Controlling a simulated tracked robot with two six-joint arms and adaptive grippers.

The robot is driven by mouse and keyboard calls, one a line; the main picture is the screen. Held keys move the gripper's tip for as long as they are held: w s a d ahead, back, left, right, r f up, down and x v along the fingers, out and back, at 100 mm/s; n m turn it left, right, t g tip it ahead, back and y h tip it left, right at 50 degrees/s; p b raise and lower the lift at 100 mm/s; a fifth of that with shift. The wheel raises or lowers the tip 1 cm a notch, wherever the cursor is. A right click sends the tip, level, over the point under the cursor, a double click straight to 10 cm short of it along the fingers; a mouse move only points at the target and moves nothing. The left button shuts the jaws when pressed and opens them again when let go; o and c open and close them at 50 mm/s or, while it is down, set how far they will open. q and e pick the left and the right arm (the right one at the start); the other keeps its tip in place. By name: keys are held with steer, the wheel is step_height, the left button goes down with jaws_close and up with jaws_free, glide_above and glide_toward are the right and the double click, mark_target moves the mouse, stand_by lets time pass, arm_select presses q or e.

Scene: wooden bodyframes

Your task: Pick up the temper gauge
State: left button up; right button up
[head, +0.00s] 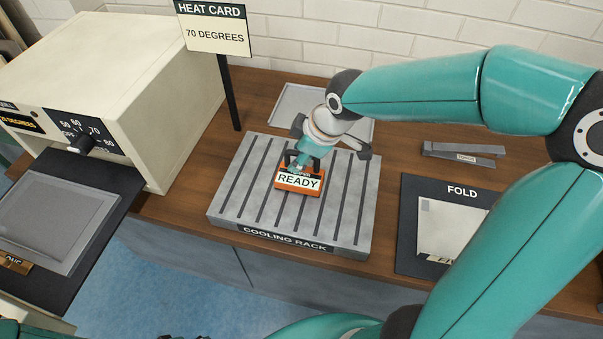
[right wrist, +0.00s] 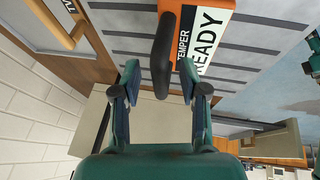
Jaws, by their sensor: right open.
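The temper gauge (head: 298,182) is an orange block with a white face marked READY and a dark handle. It lies on the grey slatted cooling rack (head: 222,212) in the head view. In the right wrist view the temper gauge (right wrist: 205,38) is at the top, with its black handle reaching down between my fingers. My right gripper (head: 305,162) is right over the gauge and partly hides its handle. The right wrist view shows the right gripper (right wrist: 160,80) open, fingers on either side of the handle, with gaps visible.
A cream oven (head: 120,80) with a dial and lowered door stands left. A HEAT CARD sign (head: 214,28) reads 70 DEGREES. A grey tray (head: 290,102) lies behind the rack. Right are a grey metal piece (head: 465,152) and the dark FOLD board (head: 412,205).

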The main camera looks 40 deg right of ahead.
jaws_close()
steer(key=shift+r, duration=0.1)
stand_by(0.6)
